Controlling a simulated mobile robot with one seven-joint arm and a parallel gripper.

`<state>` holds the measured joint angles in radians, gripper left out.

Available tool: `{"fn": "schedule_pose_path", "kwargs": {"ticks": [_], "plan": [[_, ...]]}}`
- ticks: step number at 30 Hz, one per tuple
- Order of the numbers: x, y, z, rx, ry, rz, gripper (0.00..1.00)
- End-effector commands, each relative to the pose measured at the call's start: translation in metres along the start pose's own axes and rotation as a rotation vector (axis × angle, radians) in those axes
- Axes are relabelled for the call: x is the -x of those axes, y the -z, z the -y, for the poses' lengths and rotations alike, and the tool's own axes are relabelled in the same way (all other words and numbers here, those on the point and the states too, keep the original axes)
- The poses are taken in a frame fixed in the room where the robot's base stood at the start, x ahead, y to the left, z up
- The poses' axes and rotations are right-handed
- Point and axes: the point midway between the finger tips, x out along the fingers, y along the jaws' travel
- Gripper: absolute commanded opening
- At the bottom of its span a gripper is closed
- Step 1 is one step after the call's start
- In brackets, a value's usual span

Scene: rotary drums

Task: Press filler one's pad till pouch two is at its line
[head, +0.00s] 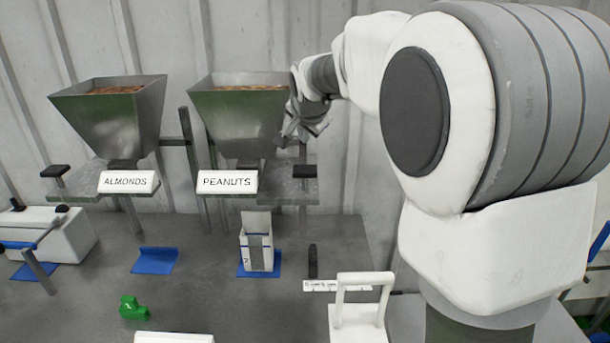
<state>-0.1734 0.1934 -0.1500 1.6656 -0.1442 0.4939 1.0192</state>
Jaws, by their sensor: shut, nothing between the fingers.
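Two metal hopper fillers stand at the back: one labelled ALMONDS (112,120), one labelled PEANUTS (240,120). I see no filler numbers. A black pad (55,171) is left of the almonds filler, and another black pad (304,171) is right of the peanuts filler. A white pouch (258,245) with a grey front strip and a blue line stands upright under the peanuts filler. A small mark on it is hard to read; its fill level is hidden. My gripper (296,137) is beside the peanuts hopper, above the right pad and apparently apart from it. Its fingers are shut and empty.
The pouch stands on a blue mat (244,270); another blue mat (155,260) under the almonds filler is empty. A green fitting (134,308), a black peg (312,261) and a white handled stand (362,312) are on the grey table (210,300). My arm covers the right side.

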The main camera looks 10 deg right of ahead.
Motion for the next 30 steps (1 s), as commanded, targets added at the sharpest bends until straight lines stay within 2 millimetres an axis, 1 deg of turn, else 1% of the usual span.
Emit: {"fn": "schedule_pose_path", "kwargs": {"ticks": [1, 3, 6, 10, 15, 30], "plan": [[-0.009, -0.007, -0.007, 0.001, -0.001, 0.001, 0.0], [-0.017, -0.013, -0.013, 0.001, -0.002, 0.001, 0.0], [-0.026, -0.019, -0.019, 0.001, 0.0, 0.0, 0.0], [-0.034, -0.025, -0.025, 0.0, 0.0, 0.0, 0.0], [-0.036, -0.027, -0.027, 0.0, 0.0, 0.0, 0.0], [-0.036, -0.026, -0.026, 0.0, 0.0, 0.0, 0.0]]}}
